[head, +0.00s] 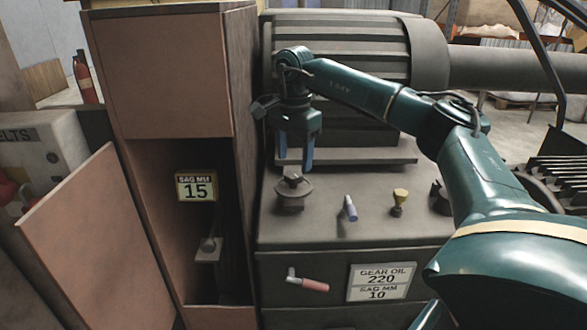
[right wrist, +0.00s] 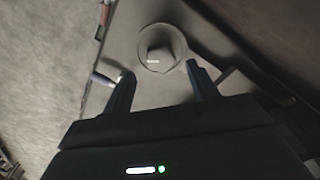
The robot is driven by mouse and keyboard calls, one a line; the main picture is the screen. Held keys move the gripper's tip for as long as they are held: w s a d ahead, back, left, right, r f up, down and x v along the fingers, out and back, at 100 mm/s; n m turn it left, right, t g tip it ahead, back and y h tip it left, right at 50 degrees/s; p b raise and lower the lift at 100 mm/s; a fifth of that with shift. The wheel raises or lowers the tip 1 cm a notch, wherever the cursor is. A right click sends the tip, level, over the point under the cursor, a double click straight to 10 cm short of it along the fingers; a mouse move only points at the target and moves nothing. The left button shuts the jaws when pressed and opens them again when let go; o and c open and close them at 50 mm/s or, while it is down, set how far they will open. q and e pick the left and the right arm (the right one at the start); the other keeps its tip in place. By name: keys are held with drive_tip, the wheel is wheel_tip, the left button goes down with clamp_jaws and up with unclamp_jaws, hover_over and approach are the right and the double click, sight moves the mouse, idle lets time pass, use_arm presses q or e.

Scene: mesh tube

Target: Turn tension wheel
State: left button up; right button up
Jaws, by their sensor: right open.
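My right gripper (head: 295,160) is open and empty, pointing down just above a round grey cap-like knob (head: 291,192) on the machine's top ledge. In the right wrist view the knob (right wrist: 162,46) shows slightly beyond and between the open fingertips (right wrist: 159,73), apart from them as far as I can tell. No part is labelled tension wheel. A small round knob on a bracket (head: 208,246) sits inside the open cabinet, below a yellow display (head: 197,187) reading SAG MM 15. My left gripper is not in view.
The cabinet door (head: 95,240) hangs open at left. A blue-handled piece (head: 350,208) and a yellow-topped plug (head: 399,201) stand on the ledge. A red-handled lever (head: 309,283) and a plate (head: 381,282) reading GEAR OIL 220, SAG MM 10 are on the front.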

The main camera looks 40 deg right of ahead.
sight(294, 174)
drive_tip(key=shift+f, duration=1.95)
drive_tip(key=shift+c, duration=0.5)
drive_tip(key=c, duration=0.9)
